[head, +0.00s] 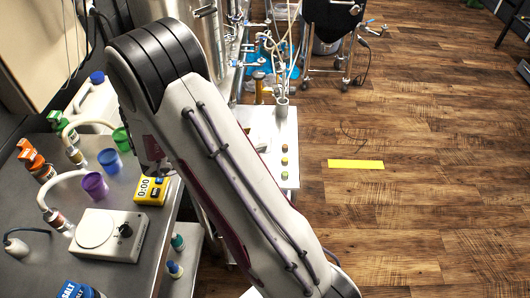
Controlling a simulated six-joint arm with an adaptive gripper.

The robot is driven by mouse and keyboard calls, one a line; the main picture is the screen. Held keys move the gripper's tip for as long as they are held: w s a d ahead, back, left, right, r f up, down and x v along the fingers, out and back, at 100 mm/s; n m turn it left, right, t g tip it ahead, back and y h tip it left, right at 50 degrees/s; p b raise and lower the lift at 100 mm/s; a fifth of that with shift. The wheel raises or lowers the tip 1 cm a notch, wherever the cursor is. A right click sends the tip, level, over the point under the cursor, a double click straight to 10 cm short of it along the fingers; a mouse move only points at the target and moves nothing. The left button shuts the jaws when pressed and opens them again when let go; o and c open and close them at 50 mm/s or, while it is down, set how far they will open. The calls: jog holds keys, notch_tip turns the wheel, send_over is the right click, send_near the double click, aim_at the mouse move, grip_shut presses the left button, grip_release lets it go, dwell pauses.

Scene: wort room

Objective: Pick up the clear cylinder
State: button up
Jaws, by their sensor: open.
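I cannot make out a clear cylinder with certainty. A pale, narrow upright cylinder (281,110) stands on the white side table right of my arm, with thin rods or tubes rising from it; whether it is clear is too small to tell. My arm crosses the middle of the head view and hides part of the bench and side table.
The steel bench (130,188) at left holds a white stirrer (108,236), a yellow timer (152,190), purple (95,185) and blue (110,161) cups, and several bottles. A steel vessel (200,35) stands behind. The wooden floor at right is mostly clear, with a yellow strip (355,164).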

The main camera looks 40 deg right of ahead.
aim_at(260, 139)
jog(key=shift+s+d+f, duration=0.2)
jog(key=shift+s+d, duration=0.05)
jog(key=shift+d, duration=0.5)
jog(key=shift+s+d+f, duration=0.2)
jog(key=shift+s+d, duration=0.05)
jog(key=shift+d, duration=0.5)
jog(key=shift+x, duration=1)
jog(key=shift+w, duration=0.1)
grip_shut()
